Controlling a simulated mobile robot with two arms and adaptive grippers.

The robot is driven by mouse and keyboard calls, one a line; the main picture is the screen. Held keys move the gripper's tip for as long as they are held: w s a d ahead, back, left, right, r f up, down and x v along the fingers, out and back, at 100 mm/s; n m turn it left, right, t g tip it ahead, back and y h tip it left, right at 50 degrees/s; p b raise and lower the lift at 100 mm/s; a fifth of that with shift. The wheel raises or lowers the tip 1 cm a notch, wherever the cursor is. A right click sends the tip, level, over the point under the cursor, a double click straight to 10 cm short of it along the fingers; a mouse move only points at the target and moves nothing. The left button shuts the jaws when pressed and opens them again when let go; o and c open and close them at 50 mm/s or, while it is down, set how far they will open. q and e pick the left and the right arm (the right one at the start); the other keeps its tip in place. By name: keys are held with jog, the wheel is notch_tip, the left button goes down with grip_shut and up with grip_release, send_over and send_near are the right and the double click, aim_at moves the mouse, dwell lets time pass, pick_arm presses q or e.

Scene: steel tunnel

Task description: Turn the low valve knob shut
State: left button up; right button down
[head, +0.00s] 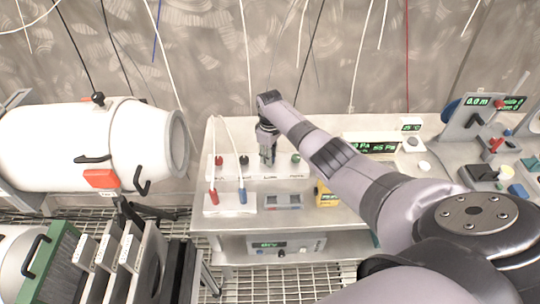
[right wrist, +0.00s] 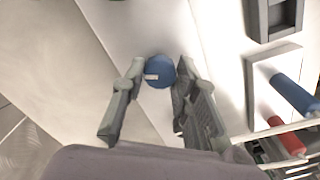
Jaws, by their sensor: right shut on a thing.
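A round blue knob (right wrist: 160,72) with a small pale mark stands on a pale panel in the right wrist view. I take it to be the low valve knob; its label cannot be read. My right gripper (head: 268,158) points down at the panel on the bench, and its two fingers close around the blue knob. In the head view the gripper hides the knob. A red knob (head: 219,160), a black knob (head: 244,160) and a green knob (head: 295,158) stand in the same row. My left gripper is not in view.
Red (head: 213,196) and blue (head: 242,195) plugs with white cables stand left of my gripper. A yellow device (head: 325,195) lies to the right. A large white cylinder (head: 90,145) fills the left. Cables hang along the back wall.

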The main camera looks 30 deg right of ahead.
jog(key=n, duration=0.4)
jog(key=shift+r+n, duration=0.1)
jog(key=shift+n, duration=0.3)
jog(key=shift+w, duration=0.1)
jog(key=c, duration=1.2)
grip_release()
jog(key=shift+c, duration=0.2)
notch_tip(320, 180, up, 12)
